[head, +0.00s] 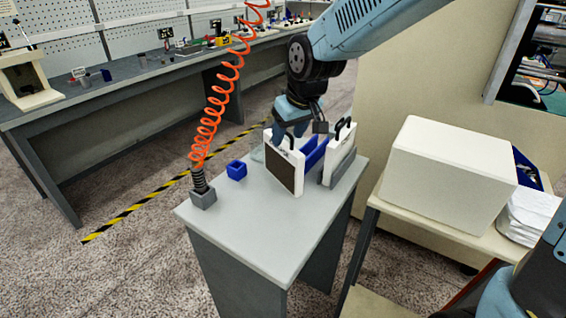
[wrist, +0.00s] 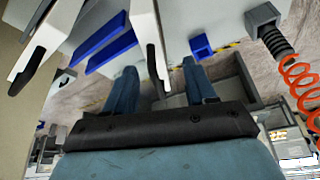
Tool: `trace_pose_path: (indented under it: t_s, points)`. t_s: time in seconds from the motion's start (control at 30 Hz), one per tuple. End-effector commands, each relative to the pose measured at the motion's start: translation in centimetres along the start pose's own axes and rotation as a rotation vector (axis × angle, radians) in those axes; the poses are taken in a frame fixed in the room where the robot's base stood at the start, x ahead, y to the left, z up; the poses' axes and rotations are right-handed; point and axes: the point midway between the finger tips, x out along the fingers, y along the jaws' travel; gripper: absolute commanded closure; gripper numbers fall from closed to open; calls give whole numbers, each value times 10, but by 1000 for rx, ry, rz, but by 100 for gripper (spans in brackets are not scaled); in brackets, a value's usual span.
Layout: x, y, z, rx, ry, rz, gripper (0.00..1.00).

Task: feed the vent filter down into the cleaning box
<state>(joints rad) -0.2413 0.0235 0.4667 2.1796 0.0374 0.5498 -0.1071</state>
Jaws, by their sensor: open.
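A white-framed vent filter (head: 284,172) with a dark mesh face and a black top handle is roughly upright over the near part of the grey table. A second white filter (head: 341,157) with a black handle stands behind it, to the right, at a grey holder (head: 345,168). A blue box-like thing (head: 314,153), probably the cleaning box, shows between them, partly hidden. My gripper (head: 291,125) is open above the near filter. In the wrist view its fingers (wrist: 158,88) lie either side of the near handle (wrist: 154,66). I cannot tell if they touch it.
A small blue cup (head: 236,170) and a grey block (head: 202,198) with a red coiled hose (head: 208,128) stand on the table's left. The table's front is clear. A large white box (head: 448,168) is on a side table at right. A workbench (head: 140,80) runs behind.

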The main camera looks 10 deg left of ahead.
Motion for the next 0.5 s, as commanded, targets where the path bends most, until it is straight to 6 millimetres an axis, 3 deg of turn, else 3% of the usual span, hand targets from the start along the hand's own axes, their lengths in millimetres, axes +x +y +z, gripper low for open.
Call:
trace_pose_path:
  t_s: [0.27, 0.5]
  points:
    - [16, 0, 0, 0, -1, -1, 45]
    - [42, 7, -3, -1, -2, -2, 45]
